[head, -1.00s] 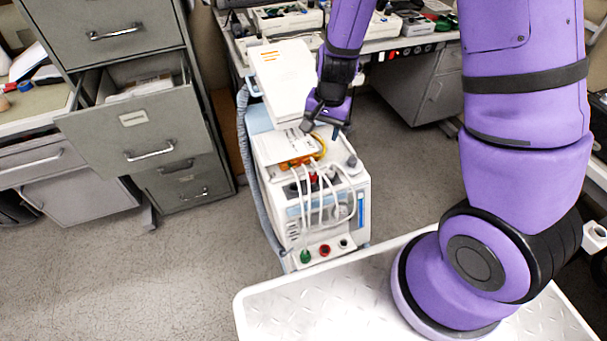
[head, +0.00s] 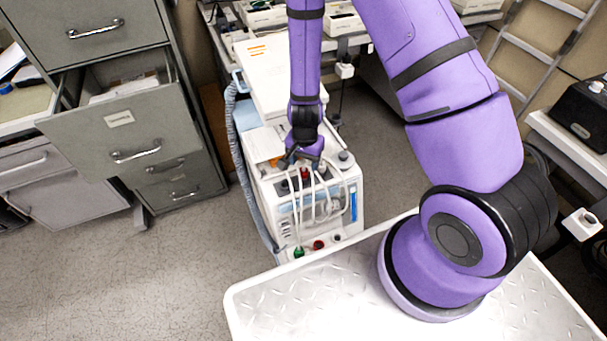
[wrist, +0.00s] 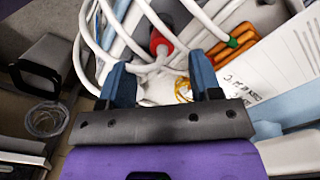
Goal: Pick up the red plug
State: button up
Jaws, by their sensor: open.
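A red plug (wrist: 160,42) with a white cable shows in the wrist view, ahead of my fingertips and roughly between them. In the head view a red plug (head: 305,174) shows just below my gripper, partly covered by it and the cables. My gripper (head: 303,161) is open and empty over the top of the white pump unit (head: 330,232). Its two blue-grey fingers (wrist: 162,80) are spread apart in the wrist view. I cannot tell the height gap between fingers and plug.
White cables (wrist: 215,20) loop around the plug. Green (head: 298,253) and red (head: 318,245) round fittings sit on the unit's lower front ledge. An open cabinet drawer (head: 120,135) stands left; floor is clear between.

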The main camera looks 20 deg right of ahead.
aim_at(304, 168)
jog(key=shift+w+a+f, duration=0.1)
jog(key=shift+f, duration=2.55)
grip_shut()
jog(key=shift+r, duration=0.15)
